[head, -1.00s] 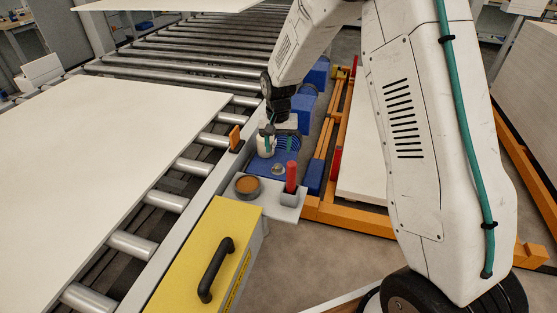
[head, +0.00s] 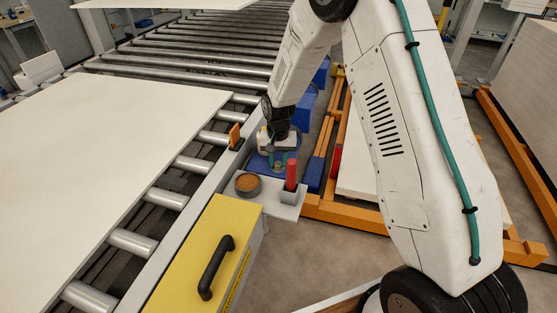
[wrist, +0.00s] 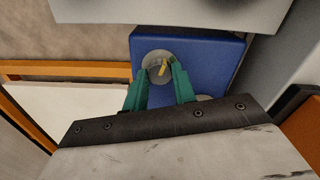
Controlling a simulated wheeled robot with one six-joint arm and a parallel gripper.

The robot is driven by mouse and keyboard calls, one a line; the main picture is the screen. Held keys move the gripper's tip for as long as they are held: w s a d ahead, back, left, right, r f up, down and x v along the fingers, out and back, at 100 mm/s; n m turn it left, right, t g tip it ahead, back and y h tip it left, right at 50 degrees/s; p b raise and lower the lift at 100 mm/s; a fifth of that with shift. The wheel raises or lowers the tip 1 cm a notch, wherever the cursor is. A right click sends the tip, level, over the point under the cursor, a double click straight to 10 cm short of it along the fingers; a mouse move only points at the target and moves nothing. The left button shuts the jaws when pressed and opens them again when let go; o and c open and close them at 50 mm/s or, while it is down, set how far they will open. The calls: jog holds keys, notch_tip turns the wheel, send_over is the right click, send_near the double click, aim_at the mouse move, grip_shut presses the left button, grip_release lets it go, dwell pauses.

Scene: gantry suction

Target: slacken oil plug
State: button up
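The oil plug, a round grey disc with a small brass-coloured bar across it (wrist: 154,60), sits on a blue housing (wrist: 208,48) in the wrist view. My gripper (wrist: 161,72) has two teal fingers, spread apart with the plug at and between their tips. I cannot tell whether the fingers touch it. In the head view my gripper (head: 279,163) points down over the blue housing, close above its top, and largely hides the plug.
A cup of brown contents (head: 248,184) and a red-handled item in a grey holder (head: 291,175) stand on a grey ledge near my gripper. A yellow box with a black handle (head: 215,245) is in front. The roller conveyor carries a white panel (head: 90,180) at left.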

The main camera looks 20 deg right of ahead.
aim_at(278, 163)
dwell(0.3)
jog(key=shift+n, duration=3.2)
jog(key=o, duration=1)
notch_tip(278, 163, up, 8)
jog(key=shift+f, duration=0.1)
